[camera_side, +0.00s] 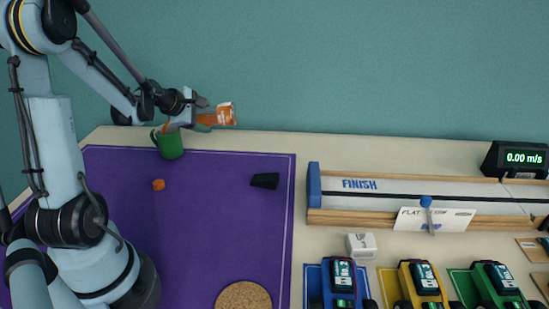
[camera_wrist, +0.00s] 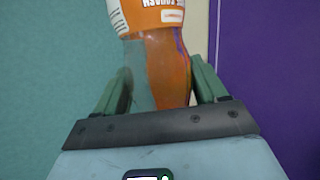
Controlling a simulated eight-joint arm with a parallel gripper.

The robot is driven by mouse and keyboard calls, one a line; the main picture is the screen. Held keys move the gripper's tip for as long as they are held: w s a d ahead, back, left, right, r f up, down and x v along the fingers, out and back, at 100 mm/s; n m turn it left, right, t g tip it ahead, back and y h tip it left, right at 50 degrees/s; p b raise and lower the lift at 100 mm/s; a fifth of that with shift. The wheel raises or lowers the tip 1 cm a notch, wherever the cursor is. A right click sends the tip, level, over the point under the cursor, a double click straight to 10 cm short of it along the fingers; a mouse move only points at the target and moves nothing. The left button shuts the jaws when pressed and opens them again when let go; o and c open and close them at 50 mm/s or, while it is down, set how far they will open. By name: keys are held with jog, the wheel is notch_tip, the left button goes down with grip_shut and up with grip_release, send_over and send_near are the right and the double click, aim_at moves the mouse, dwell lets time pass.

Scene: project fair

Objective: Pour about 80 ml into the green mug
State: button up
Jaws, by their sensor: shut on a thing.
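My gripper (camera_side: 201,112) is shut on a clear bottle (camera_side: 226,114) with an orange and white label and orange liquid. The bottle lies tipped almost level, its label end to the right. In the wrist view, my gripper (camera_wrist: 160,88) has a finger on each side of the bottle (camera_wrist: 168,72), and the liquid lies along its right side. The green mug (camera_side: 171,147) stands upright on the purple mat, just below and left of the gripper. A small orange patch shows above its rim; I cannot tell whether it is bottle neck or flowing liquid. The mug's inside is hidden.
A small orange cap (camera_side: 158,185) and a black block (camera_side: 265,180) lie on the purple mat (camera_side: 205,220). A cork coaster (camera_side: 243,296) is at the front. A track (camera_side: 470,196), a speed display (camera_side: 516,159) and toy cars (camera_side: 418,283) fill the right side.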

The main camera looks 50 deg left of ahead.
aim_at(209, 124)
jog(key=shift+w+d+r, duration=0.1)
jog(key=shift+w+d, duration=0.1)
jog(key=shift+w, duration=0.05)
jog(key=shift+r, duration=0.2)
dwell(1.4)
jog(key=shift+w+d+f+m+g+y, duration=0.1)
jog(key=shift+w+f+m+g+y, duration=0.15)
jog(key=shift+f, duration=0.25)
jog(key=shift+d+f+m+g+y, duration=0.1)
jog(key=shift+f+g+y, duration=0.05)
jog(key=shift+f+g, duration=0.3)
jog(key=shift+f+m+g+y, duration=0.25)
jog(key=shift+f+g+y, duration=0.05)
jog(key=shift+f, duration=0.35)
jog(key=shift+f, duration=0.1)
dwell(1.0)
